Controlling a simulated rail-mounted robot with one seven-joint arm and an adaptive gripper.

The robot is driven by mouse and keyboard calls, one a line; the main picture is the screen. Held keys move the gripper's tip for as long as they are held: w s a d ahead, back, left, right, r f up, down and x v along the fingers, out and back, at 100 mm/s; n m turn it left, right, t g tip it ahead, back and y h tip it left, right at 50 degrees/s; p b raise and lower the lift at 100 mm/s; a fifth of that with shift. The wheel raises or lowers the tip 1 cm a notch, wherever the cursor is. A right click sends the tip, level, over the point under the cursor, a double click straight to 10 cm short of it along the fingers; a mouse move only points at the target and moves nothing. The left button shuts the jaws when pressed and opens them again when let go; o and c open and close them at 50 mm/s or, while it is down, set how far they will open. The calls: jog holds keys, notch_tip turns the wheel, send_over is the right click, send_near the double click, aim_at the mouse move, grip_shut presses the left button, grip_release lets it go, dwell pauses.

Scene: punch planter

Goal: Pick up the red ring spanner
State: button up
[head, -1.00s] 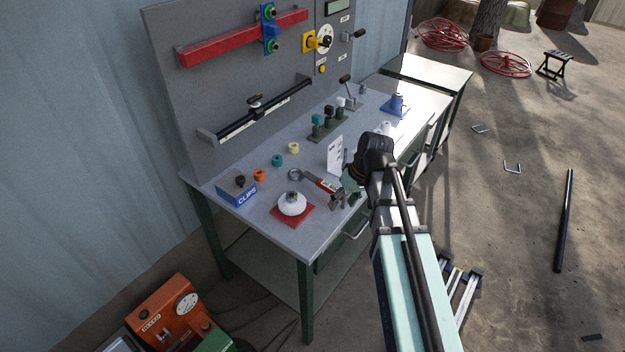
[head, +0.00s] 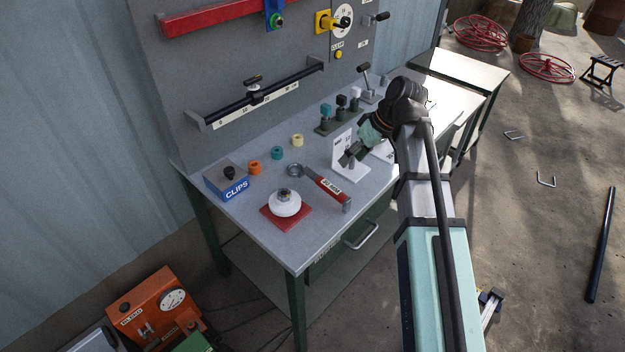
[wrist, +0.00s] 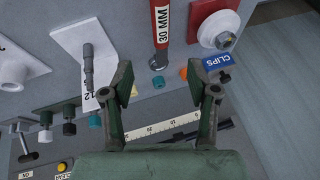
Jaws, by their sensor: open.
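The red ring spanner (head: 325,184) lies on the grey bench top, its metal ring pointing left and its other end near the front edge. Its red handle bears a "30 MM" label. In the wrist view the spanner (wrist: 162,24) runs down from the top edge, its ring end just above the gap between my fingers. My gripper (head: 350,156) is open and empty above the bench, in front of a white upright card and beyond the spanner's handle. In the wrist view my gripper (wrist: 169,88) shows both green fingers spread, with nothing between them.
A white round knob (head: 286,204) on a red plate stands left of the handle. The white card stand (head: 342,150) is close to my gripper. A ruled rail (head: 255,98) crosses the back panel.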

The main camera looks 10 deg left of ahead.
aim_at(327, 186)
jog(key=p+x, duration=0.2)
jog(key=x, duration=0.7)
jog(key=shift+w+f, duration=0.1)
jog(key=shift+f, duration=0.15)
jog(key=shift+p+x, duration=0.9)
jog(key=shift+x, duration=1.7)
jog(key=shift+a, duration=0.1)
jog(key=shift+r, duration=0.1)
grip_shut()
